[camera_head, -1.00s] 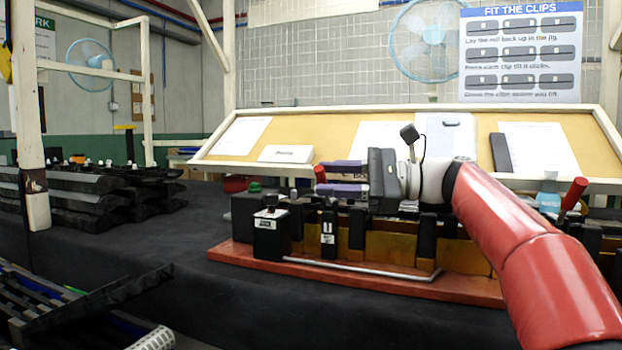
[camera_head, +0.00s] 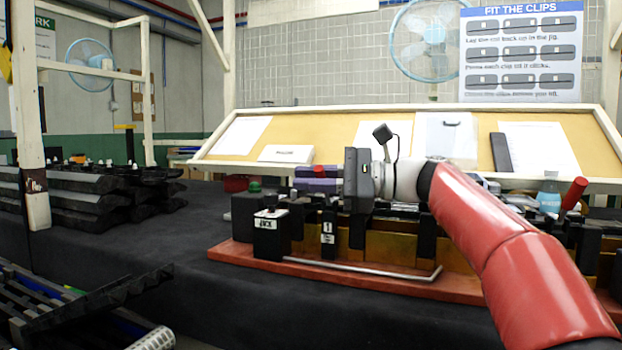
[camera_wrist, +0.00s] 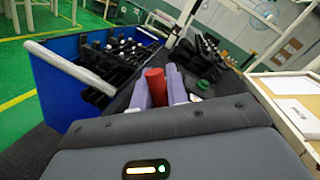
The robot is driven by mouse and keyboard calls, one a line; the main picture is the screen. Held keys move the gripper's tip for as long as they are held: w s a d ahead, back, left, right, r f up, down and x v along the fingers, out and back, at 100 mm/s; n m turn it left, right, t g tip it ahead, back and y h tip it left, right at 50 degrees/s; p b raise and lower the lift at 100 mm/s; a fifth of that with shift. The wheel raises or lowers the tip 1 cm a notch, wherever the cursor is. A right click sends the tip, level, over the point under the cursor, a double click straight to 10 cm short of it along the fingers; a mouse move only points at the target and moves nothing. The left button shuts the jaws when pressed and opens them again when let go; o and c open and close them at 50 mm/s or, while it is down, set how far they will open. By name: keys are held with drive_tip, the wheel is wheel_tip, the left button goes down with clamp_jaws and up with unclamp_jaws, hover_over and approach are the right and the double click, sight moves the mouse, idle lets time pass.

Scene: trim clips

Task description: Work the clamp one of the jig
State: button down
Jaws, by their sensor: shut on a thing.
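The jig's red base (camera_head: 235,250) lies across the black-topped bench, with dark blocks and ochre parts along it. Clamp one stands at the block marked 1 (camera_head: 328,232), and its red handle (camera_wrist: 155,86) shows in the wrist view. My gripper (camera_head: 315,180) has purple fingers on both sides of this handle and is shut on it. In the head view only the handle's tip shows above the fingers. The clamp's lower linkage is hidden. A second red clamp handle (camera_head: 574,192) leans at the jig's right end.
A block marked JACK (camera_head: 271,234) and a green button (camera_head: 255,187) stand left of clamp one. A sloped board (camera_head: 320,135) with papers rises behind the jig. Dark trim parts (camera_head: 90,195) are stacked at left. A blue bin (camera_wrist: 65,85) shows in the wrist view.

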idle(0.3)
drive_tip(key=shift+s+a+f+n+t+h+b, duration=0.1)
drive_tip(key=shift+s+f+n+t+h+b, duration=0.35)
drive_tip(key=shift+f+n+b, duration=1.35)
drive_tip(key=shift+s+a+f+n+t+h+b, duration=0.1)
drive_tip(key=shift+f+n+t+h+b, duration=0.2)
drive_tip(key=shift+f+n+h+b, duration=1.05)
drive_tip(key=shift+s+a+f+n+t+y+b, duration=0.1)
drive_tip(key=shift+s+f+n+t+b, duration=0.25)
drive_tip(key=shift+f+n+b, duration=1.85)
wheel_tip(320, 180, up, 2)
drive_tip(key=shift+w+r+n+p, duration=0.1)
drive_tip(key=shift+n+p, duration=0.3)
drive_tip(key=shift+n, duration=0.35)
drive_tip(key=c, duration=1.4)
unclamp_jaws()
